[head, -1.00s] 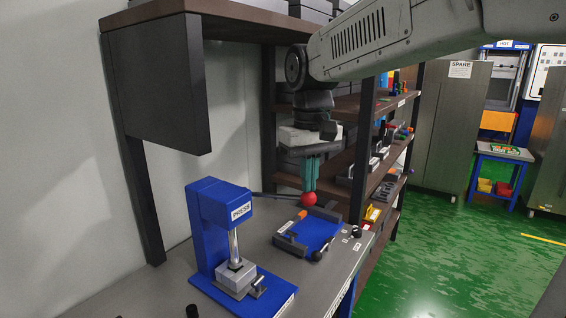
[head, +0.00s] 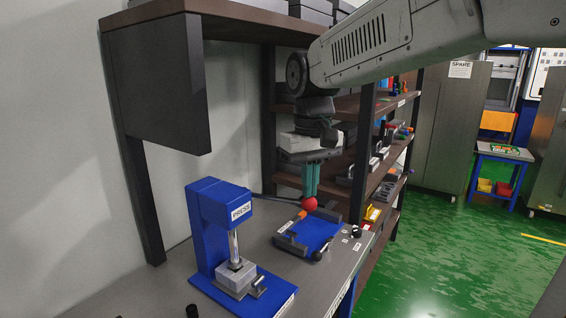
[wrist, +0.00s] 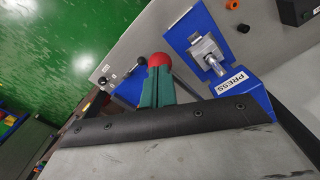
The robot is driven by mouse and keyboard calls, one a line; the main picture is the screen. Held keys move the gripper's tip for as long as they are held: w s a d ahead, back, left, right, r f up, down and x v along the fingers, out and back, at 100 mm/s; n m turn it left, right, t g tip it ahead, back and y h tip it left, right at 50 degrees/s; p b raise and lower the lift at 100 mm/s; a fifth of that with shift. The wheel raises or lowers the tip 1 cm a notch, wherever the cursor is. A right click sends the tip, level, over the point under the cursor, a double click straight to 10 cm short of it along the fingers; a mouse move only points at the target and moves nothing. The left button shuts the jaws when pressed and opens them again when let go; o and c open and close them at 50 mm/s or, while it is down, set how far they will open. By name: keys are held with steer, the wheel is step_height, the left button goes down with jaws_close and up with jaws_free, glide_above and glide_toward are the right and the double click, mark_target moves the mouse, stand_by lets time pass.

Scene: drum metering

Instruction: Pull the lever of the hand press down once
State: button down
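The blue hand press (head: 208,228) with its PRESS label stands on the grey bench at the left in the head view. Its dark lever (head: 275,197) reaches right and ends in a red ball knob (head: 310,205). My gripper (head: 311,193) points down with its green fingers directly above the knob, their tips at its top. In the wrist view the fingers (wrist: 157,88) lie side by side, closed together, with the red knob (wrist: 159,60) just beyond their tips. The fingers hide part of the knob. The press ram (head: 235,246) stands over a grey block.
A blue fixture tray (head: 318,233) with an orange-handled tool lies right of the press, below the knob. Shelves (head: 345,105) stand behind my arm. A dark overhead cabinet (head: 160,85) hangs at the left. Green floor is open at the right.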

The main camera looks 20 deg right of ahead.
mark_target(308, 201)
steer(key=shift+s+f, duration=0.2)
steer(key=shift+f, duration=2.5)
stand_by(1.7)
steer(key=shift+r, duration=0.1)
steer(key=shift+w+r, duration=0.25)
steer(key=shift+r, duration=0.35)
steer(key=w+a+r, duration=0.2)
steer(key=w+r, duration=0.1)
steer(key=r, duration=1.4)
steer(key=shift+r, duration=0.25)
stand_by(0.4)
